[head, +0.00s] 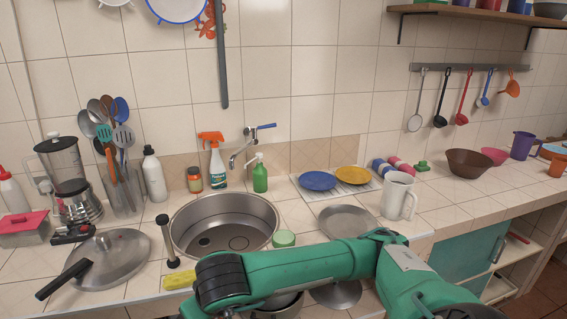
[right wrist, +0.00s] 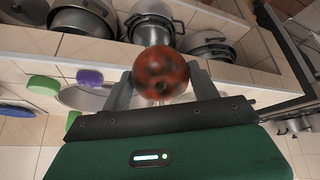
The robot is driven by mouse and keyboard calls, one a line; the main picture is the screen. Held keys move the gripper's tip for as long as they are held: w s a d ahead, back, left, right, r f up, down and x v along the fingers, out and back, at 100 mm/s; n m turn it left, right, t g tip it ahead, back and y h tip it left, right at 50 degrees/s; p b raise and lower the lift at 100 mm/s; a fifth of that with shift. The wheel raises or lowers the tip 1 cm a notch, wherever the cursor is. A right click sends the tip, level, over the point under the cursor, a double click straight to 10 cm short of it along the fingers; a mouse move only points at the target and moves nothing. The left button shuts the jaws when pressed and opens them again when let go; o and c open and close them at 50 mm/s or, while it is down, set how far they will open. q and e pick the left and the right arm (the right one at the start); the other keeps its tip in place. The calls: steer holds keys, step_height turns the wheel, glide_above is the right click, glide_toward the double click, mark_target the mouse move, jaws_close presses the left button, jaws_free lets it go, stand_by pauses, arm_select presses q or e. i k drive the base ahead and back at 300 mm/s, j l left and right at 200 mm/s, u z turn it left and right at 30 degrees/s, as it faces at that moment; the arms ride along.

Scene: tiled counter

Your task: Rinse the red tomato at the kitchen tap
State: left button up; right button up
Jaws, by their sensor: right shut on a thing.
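The red tomato (right wrist: 160,73) is in the right wrist view, with dark spots over its skin. My right gripper (right wrist: 160,88) is shut on it, one finger on each side. In the head view my right arm crosses the lower front, but its gripper and the tomato are out of sight. The tap (head: 242,155) with a blue handle (head: 265,127) is on the wall behind the round steel sink (head: 180,225). No running water shows. My left gripper is not in view.
A white jug (head: 398,198) stands right. Metal pots (right wrist: 85,28) show in the right wrist view.

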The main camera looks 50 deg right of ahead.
mark_target(253, 129)
steer(key=k+z, duration=0.35)
steer(key=k+l+z, duration=0.2)
steer(key=k+z, duration=0.15)
steer(key=i+l+z, duration=0.1)
steer(key=l, duration=0.25)
steer(key=i+l+z, duration=0.15)
steer(key=l, duration=0.2)
steer(key=i+l+z, duration=0.1)
steer(key=l, duration=0.25)
steer(key=i+l+z, duration=0.1)
steer(key=l, duration=0.25)
steer(key=i, duration=0.1)
